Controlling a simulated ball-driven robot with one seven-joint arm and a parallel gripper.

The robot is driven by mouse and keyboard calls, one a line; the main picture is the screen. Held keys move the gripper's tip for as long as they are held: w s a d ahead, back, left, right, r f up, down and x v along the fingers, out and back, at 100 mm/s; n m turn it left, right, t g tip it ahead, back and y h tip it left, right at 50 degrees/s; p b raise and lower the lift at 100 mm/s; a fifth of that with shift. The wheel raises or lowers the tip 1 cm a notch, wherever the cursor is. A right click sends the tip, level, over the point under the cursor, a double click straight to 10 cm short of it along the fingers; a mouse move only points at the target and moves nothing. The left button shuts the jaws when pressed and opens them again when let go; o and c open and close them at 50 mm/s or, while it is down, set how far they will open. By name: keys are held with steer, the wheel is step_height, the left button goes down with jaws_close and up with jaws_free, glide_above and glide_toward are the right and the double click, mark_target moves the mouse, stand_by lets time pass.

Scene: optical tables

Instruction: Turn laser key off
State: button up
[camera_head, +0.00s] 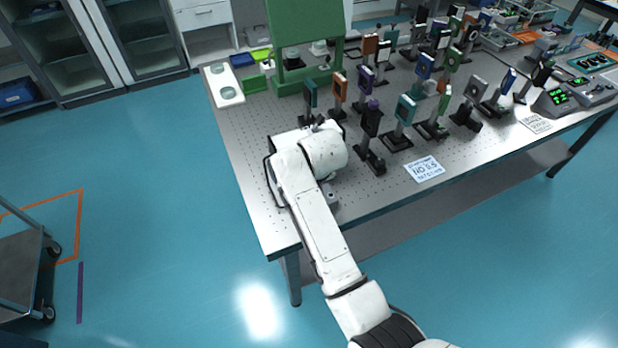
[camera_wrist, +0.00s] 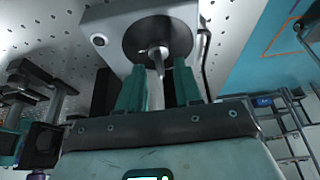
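The laser is a white box (camera_wrist: 113,22) on the perforated table, seen close up in the wrist view. A black round disc on it carries a small silver key (camera_wrist: 158,55). A small round grey button sits on the box left of the disc. My gripper (camera_wrist: 160,68) has two teal fingers, one on each side of the key's line. They stand apart, with visible gaps beside the key, and nothing is clamped. I cannot tell how far the tips are from the key in depth. In the head view my arm hides the key and most of the box.
A green frame (camera_head: 305,45) stands behind. A paper sign (camera_head: 423,169) lies near the front edge. A black cable runs beside the box.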

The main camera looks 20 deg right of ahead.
steer(key=v, duration=0.9)
steer(key=shift+b, duration=0.45)
steer(key=shift+s+r, duration=0.1)
steer(key=s+d+f+g, duration=0.1)
steer(key=s+f, duration=0.4)
steer(key=s, duration=0.6)
steer(key=s+d+f+g+b, duration=0.1)
steer(key=s+d+f, duration=0.3)
steer(key=s, duration=0.7)
steer(key=s+d+f+m+g+b, duration=0.1)
steer(key=s+d+f, duration=0.1)
steer(key=s+f, duration=0.5)
steer(key=s, duration=0.4)
steer(key=shift+s+d, duration=0.25)
steer(key=shift+s, duration=0.15)
